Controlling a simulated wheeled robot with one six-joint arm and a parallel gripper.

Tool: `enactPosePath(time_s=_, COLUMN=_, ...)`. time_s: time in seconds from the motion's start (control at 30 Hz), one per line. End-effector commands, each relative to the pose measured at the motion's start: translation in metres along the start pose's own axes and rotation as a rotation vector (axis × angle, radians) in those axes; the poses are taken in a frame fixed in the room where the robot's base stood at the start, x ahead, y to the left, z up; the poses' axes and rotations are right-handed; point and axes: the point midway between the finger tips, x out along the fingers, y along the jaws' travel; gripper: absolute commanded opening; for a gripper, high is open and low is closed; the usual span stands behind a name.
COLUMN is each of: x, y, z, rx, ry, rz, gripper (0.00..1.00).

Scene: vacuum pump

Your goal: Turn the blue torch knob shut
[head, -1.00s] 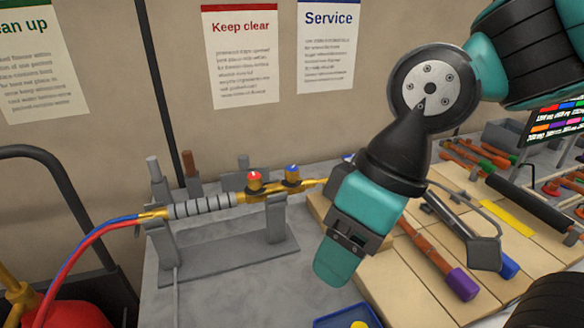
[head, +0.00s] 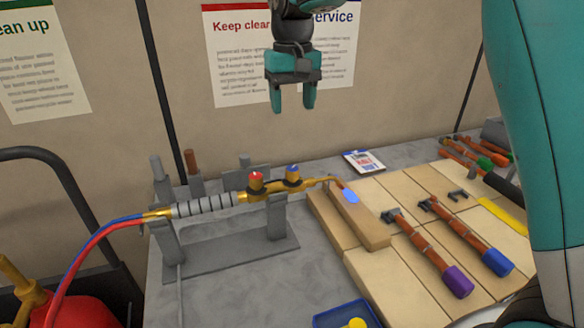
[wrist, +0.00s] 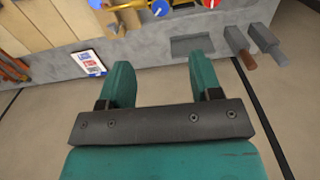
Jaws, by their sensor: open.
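The brass torch (head: 210,205) lies in a grey stand with its tip pointing right. Its blue knob (head: 292,172) is on top, right of the red knob (head: 256,179). In the wrist view the blue knob (wrist: 160,7) is at the top edge, with the red knob (wrist: 209,2) to its right, cut off by the frame. My gripper (head: 294,108) is open and empty, fingers pointing down, well above the torch and apart from both knobs. In the wrist view its two fingers (wrist: 164,75) stand apart with nothing between them.
A pale blue flame-like shape (head: 351,196) is at the torch tip, over a wooden block (head: 360,222). Copper tube parts (head: 428,254) lie on tan tiles to the right. A blue tray (head: 345,314) is at the front. A small card (head: 364,162) lies at the back.

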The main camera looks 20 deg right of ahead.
Motion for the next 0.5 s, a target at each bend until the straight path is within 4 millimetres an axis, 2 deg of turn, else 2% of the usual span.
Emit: enactPosePath(time_s=0.5, x=0.111, y=0.0, z=0.002, rx=-0.004, ry=-0.005, rz=0.001, gripper=0.58)
